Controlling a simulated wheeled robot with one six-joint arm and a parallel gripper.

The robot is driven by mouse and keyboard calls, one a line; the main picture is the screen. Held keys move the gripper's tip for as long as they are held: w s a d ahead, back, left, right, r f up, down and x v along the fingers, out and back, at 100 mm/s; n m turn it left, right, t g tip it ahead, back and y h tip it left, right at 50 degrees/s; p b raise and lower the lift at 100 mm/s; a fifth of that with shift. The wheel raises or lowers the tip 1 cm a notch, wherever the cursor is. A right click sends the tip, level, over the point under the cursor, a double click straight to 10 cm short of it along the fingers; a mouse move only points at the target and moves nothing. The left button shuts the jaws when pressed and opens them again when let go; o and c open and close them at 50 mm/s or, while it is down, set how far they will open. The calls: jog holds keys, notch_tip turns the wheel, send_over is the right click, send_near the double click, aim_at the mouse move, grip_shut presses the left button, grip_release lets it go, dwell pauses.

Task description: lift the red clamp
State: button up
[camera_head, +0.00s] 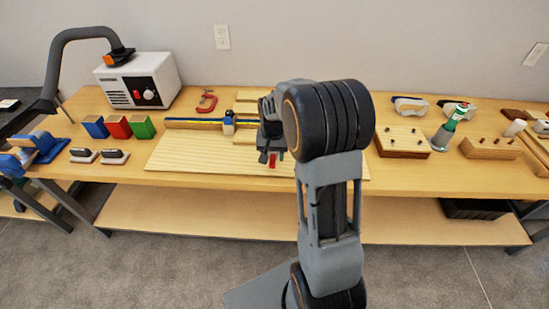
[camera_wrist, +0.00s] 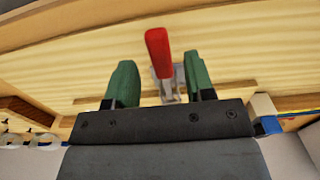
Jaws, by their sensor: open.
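A red-handled clamp with a grey metal base shows in the wrist view (camera_wrist: 160,52), on a pale wooden board. Its red handle also shows in the head view (camera_head: 272,160), just below my gripper (camera_head: 268,152). In the wrist view my gripper (camera_wrist: 160,68) is open, with one green-padded finger on each side of the clamp. The handle extends past the fingertips, and I cannot tell whether either pad touches it. A second red clamp, C-shaped (camera_head: 207,102), lies farther back on the bench, away from my gripper. My arm hides part of the board in the head view.
The pale board (camera_head: 190,158) lies on a long wooden bench (camera_head: 215,96). Coloured boxes (camera_head: 118,127) and a white machine (camera_head: 138,82) are farther left. A peg block (camera_head: 403,143) stands to the right.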

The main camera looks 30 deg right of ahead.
jog(key=shift+f, duration=0.9)
jog(key=shift+c, duration=0.2)
